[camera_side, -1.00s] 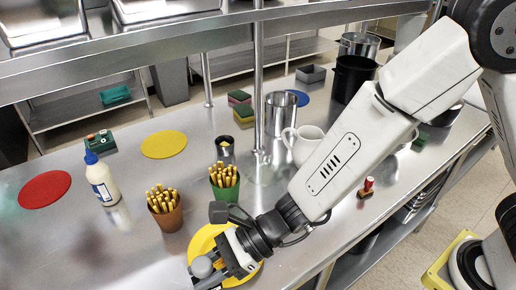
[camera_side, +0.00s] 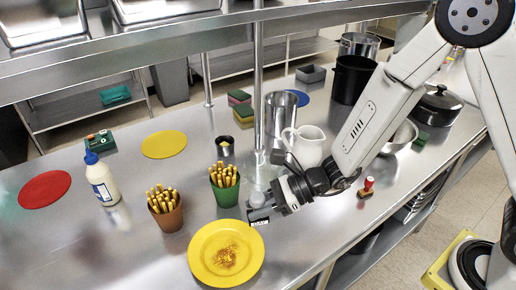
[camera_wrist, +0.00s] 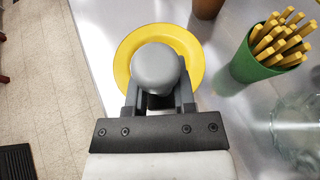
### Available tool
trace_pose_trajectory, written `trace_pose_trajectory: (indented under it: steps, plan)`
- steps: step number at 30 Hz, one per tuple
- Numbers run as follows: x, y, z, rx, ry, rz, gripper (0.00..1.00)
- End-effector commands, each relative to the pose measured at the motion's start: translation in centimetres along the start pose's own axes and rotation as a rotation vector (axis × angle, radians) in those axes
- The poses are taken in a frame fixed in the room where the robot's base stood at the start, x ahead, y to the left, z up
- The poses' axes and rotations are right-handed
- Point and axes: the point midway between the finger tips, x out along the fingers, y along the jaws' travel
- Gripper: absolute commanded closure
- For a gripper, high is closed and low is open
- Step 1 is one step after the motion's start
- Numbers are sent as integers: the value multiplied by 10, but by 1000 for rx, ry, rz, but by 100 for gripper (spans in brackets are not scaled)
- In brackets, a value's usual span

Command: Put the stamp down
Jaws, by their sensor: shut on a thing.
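My gripper (camera_side: 262,208) is shut on a grey round-knobbed thing (camera_wrist: 156,66), held above the counter. Its knob shows in the side view (camera_side: 257,199); its lower part is largely hidden, so I cannot tell whether it is a stamp. A stamp (camera_side: 367,187) with a red handle and brown base stands upright on the counter, right of my gripper and apart from it. A yellow plate (camera_side: 203,270) with brown crumbs lies below and left of my gripper; its rim also shows behind the knob in the wrist view (camera_wrist: 124,57).
A green cup (camera_side: 226,197) and a brown cup (camera_side: 167,218) of yellow sticks stand to the left. A white jug (camera_side: 308,147) and a steel bowl (camera_side: 402,139) stand behind. A steel post (camera_side: 259,90) rises nearby. Bare counter lies between plate and red-handled stamp.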

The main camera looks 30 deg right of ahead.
Motion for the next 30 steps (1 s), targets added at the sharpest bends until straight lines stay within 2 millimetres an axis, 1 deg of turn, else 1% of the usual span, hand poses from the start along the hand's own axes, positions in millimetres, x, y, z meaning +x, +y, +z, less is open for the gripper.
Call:
trace_pose_trajectory:
  steps: [1, 6, 15, 21, 24, 27, 30]
  plan:
    - [-10, -9, -7, 12, 1, -24, 100]
    - [-40, -32, -26, 41, 3, -87, 100]
    - [-96, -59, -60, 93, 0, -196, 100]
    - [-132, -70, -79, 129, -7, -268, 100]
    - [-146, -73, -87, 143, -10, -297, 100]
    - [-158, -74, -93, 155, -14, -321, 100]
    - [-165, -75, -97, 162, -17, -335, 100]
